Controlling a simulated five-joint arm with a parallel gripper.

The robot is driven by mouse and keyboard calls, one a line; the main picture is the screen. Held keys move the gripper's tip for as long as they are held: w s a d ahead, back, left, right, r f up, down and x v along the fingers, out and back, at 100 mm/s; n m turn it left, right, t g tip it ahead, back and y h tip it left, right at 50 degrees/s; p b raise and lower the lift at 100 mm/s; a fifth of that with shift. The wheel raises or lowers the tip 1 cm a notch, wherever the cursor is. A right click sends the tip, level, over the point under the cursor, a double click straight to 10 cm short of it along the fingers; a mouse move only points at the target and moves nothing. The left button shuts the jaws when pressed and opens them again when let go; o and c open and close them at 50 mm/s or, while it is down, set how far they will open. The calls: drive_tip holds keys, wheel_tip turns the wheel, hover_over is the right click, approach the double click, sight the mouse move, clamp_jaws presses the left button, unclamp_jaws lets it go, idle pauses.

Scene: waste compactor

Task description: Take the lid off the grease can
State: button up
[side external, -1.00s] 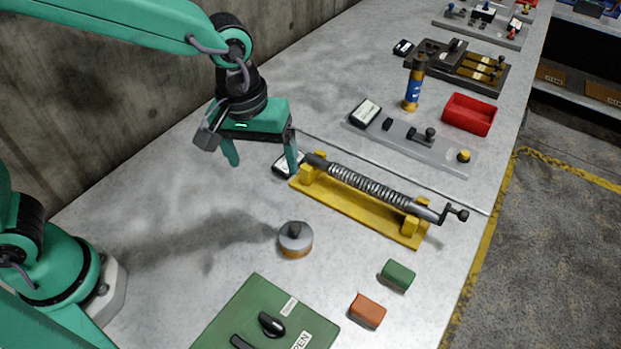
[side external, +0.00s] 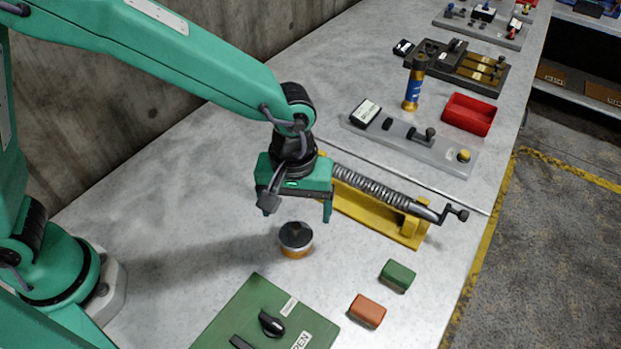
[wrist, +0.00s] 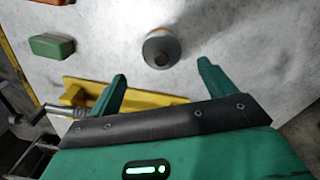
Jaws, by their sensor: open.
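The grease can (side external: 295,251) is a small round tin with an orange-brown side, standing on the bench in front of my arm. Its grey lid (side external: 290,240) is on top and has a dark knob in the middle. The can also shows in the wrist view (wrist: 172,36), with the lid (wrist: 160,48) and its knob facing the camera. My gripper (side external: 300,212) is open and empty, pointing down above and just behind the can. In the wrist view the two green fingers (wrist: 160,82) are spread wide, and the can lies beyond their tips, between their lines.
A yellow stand (side external: 378,212) with a spring-wrapped rod and crank lies close behind and right of my gripper. A green box (side external: 258,318) is in front of the can. A green block (side external: 398,275) and an orange block (side external: 367,310) lie right. Bench left of the can is clear.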

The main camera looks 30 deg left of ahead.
sight(295, 226)
drive_tip(key=shift+f, duration=0.25)
drive_tip(key=shift+s+a+f, duration=0.1)
drive_tip(key=shift+s+f, duration=0.05)
drive_tip(key=shift+f, duration=2.35)
drive_tip(key=c, duration=1)
